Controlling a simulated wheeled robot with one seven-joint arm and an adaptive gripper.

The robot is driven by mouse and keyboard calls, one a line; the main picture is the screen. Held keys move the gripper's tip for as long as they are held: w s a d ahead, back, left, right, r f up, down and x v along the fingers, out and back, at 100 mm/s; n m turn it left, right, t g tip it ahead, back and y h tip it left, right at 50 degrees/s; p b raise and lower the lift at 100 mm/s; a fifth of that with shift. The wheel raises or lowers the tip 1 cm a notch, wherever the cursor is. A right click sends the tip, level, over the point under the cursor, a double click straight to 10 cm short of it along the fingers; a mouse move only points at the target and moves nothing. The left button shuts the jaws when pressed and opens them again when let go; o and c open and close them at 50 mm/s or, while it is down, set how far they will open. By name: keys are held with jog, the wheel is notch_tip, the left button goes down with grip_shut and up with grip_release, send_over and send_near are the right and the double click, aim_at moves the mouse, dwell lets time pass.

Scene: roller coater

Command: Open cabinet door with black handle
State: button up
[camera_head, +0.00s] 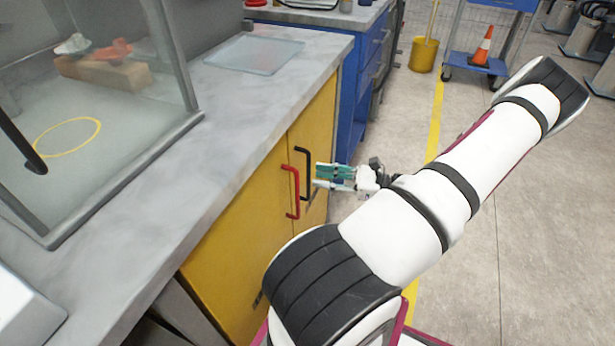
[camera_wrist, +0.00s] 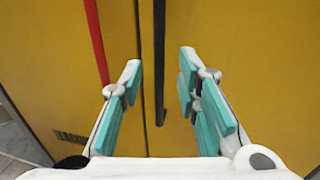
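The yellow cabinet has two doors. The black handle (camera_head: 304,172) is an upright bar on the far door (camera_head: 320,115), beside the seam. In the wrist view the black handle (camera_wrist: 159,60) runs down between my fingers, with the door (camera_wrist: 255,60) behind. My gripper (camera_head: 320,176) is open, its teal-padded fingers pointing at the handle; the fingertips look close to it. In the wrist view my gripper (camera_wrist: 161,82) shows a clear gap on both sides of the bar. I cannot tell whether the bar is within fingertip depth. The door looks closed.
A red handle (camera_head: 291,192) on the near door (camera_head: 235,235) stands just left of the black one. The grey countertop (camera_head: 215,125) overhangs above. A blue cabinet (camera_head: 352,105) stands beyond. The floor (camera_head: 455,245) on the right is largely open.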

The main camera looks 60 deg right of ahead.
jog(key=shift+b+x, duration=0.3)
jog(key=shift+x, duration=1.85)
grip_shut()
